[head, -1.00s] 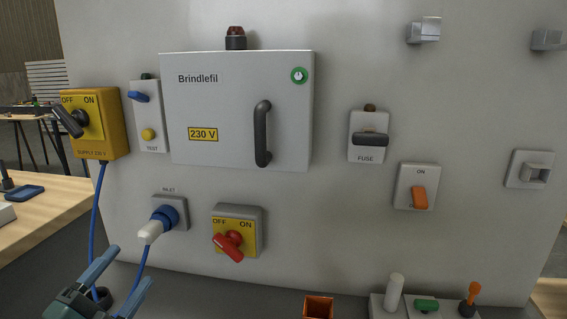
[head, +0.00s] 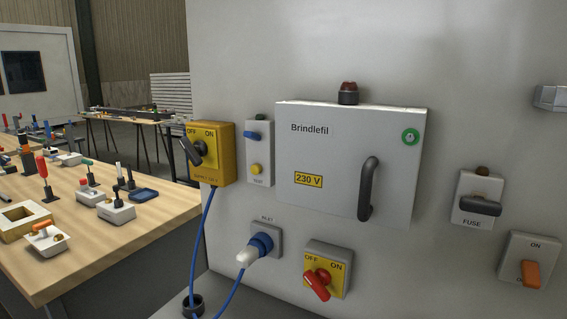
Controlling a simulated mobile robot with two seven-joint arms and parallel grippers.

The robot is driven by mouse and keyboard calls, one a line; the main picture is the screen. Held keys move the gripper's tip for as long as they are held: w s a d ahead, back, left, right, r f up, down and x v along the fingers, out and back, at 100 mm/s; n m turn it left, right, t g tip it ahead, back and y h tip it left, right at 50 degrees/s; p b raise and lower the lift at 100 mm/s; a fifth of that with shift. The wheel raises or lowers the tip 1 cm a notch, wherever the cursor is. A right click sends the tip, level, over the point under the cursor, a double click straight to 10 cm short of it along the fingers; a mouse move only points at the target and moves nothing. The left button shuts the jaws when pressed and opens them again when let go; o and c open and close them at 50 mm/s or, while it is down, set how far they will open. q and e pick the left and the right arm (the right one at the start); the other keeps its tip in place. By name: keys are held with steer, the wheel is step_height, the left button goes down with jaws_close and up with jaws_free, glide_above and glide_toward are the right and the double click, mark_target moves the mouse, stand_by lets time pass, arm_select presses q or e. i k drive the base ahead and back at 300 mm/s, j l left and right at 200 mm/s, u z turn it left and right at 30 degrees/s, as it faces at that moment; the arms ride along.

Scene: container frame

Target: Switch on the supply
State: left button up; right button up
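The supply switch is a yellow box (head: 226,155) at the left edge of the grey panel, marked OFF and ON. Its black rotary handle (head: 192,151) points up and left, toward the OFF side. A blue cable (head: 202,243) runs down from the box. Below, a blue and white plug (head: 254,250) sits in the inlet socket. A second yellow switch (head: 337,272) with a red handle (head: 317,286) is to its right, also marked OFF and ON; its handle slants up and left. Neither gripper shows in the head view now.
A grey cabinet (head: 335,145) with a black handle and a 230 V label is in the middle of the panel. A test box (head: 260,165) stands between it and the supply switch. A wooden table (head: 165,205) with several small tools is at the left.

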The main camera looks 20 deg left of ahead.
mark_target(200, 148)
steer(key=u, duration=1.25)
